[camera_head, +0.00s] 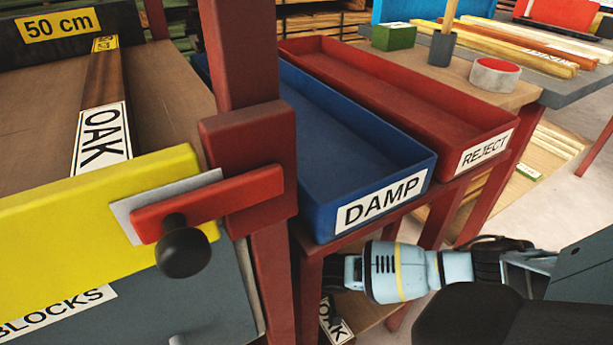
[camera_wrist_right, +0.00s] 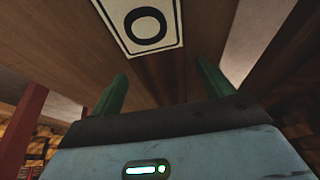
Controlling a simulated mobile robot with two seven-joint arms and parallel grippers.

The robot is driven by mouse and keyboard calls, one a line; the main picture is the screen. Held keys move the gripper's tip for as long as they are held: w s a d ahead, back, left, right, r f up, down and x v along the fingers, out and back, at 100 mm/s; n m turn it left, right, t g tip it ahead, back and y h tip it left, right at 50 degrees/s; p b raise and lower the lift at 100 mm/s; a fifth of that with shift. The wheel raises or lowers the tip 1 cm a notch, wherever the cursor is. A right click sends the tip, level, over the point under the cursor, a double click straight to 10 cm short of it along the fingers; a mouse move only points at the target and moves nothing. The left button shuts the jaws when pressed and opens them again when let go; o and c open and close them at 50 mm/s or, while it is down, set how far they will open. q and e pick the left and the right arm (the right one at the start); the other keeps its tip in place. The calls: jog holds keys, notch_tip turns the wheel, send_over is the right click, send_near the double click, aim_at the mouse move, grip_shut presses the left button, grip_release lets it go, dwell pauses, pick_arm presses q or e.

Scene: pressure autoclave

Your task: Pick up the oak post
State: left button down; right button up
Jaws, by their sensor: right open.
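A brown post with a white OAK label (camera_head: 105,95) lies at the left in the head view, on a tan surface behind a yellow bar. A second OAK label (camera_head: 336,322) shows low down, under the blue tray; most of what bears it is hidden. My right gripper (camera_wrist_right: 163,88) is open, its two green fingers apart. In the right wrist view a brown wooden surface with a white label marked O (camera_wrist_right: 145,22) lies ahead of the fingers; I cannot tell whether they touch it. In the head view its fingertips are hidden. My left gripper is not in view.
A blue DAMP tray (camera_head: 427,165) and a red REJECT tray (camera_head: 507,130) stand empty on a red-legged table. A red upright (camera_head: 240,60) and a red latch with a black knob (camera_head: 183,245) stand left of my right arm. Floor shows at the right.

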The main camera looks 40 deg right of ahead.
jog(key=shift+w+f+b, duration=0.15)
jog(key=shift+f+b, duration=0.1)
jog(key=shift+b, duration=0.05)
jog(key=b+x, duration=0.1)
jog(key=x, duration=0.1)
jog(key=b+x, duration=0.2)
jog(key=shift+w+f, duration=0.15)
jog(key=shift+w, duration=0.25)
jog(key=c, duration=1.6)
grip_shut()
